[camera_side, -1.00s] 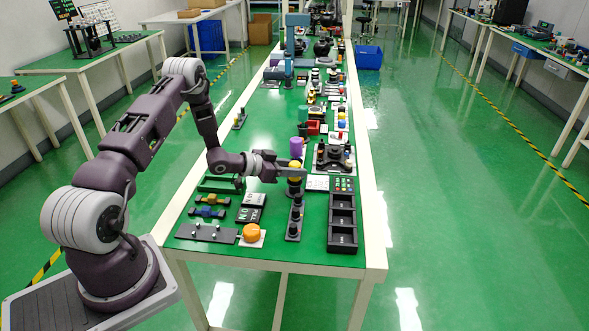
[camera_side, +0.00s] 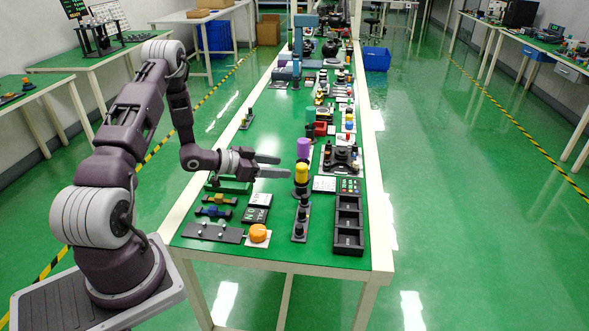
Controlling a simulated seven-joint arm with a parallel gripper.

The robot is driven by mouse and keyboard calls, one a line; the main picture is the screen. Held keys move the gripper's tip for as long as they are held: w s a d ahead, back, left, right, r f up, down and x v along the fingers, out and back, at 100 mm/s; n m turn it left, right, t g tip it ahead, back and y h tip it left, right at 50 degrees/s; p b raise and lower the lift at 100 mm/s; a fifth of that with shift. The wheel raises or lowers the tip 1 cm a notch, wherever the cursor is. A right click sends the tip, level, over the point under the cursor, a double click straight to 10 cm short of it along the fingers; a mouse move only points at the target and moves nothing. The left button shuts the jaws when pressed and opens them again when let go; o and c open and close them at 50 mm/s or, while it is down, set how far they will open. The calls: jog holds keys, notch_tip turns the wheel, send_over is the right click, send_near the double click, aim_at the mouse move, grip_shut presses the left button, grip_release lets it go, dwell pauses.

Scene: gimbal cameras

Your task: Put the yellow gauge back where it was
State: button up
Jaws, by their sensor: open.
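The yellow gauge (camera_side: 301,172) is a small upright yellow cylinder. It sits at the far end of a dark rack (camera_side: 300,215) with several black round posts. My gripper (camera_side: 275,166) is open and empty. Its two fingers point right, to the left of the yellow gauge, with a small gap between the fingertips and the gauge. A purple cylinder (camera_side: 303,147) stands just behind the yellow gauge.
An orange round knob (camera_side: 258,233) on a white plate is at the front. Black blocks (camera_side: 256,207) lie left of the rack. A black fixture (camera_side: 341,158) stands behind right.

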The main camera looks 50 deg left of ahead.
notch_tip(320, 180, up, 14)
jog(key=g+y, duration=0.3)
jog(key=y, duration=0.2)
jog(key=s+d+r+n+g+y, duration=0.1)
jog(key=s+d+r, duration=0.4)
jog(key=d+r, duration=0.35)
jog(key=s+d+r+g+h, duration=0.1)
jog(key=s+d, duration=0.7)
jog(key=s, duration=0.3)
jog(key=s+d+r+n+g+h, duration=0.1)
jog(key=s+d+g+h, duration=0.1)
jog(key=s+d, duration=0.6)
jog(key=s, duration=0.4)
jog(key=shift+r+g, duration=0.15)
jog(key=shift+g, duration=0.15)
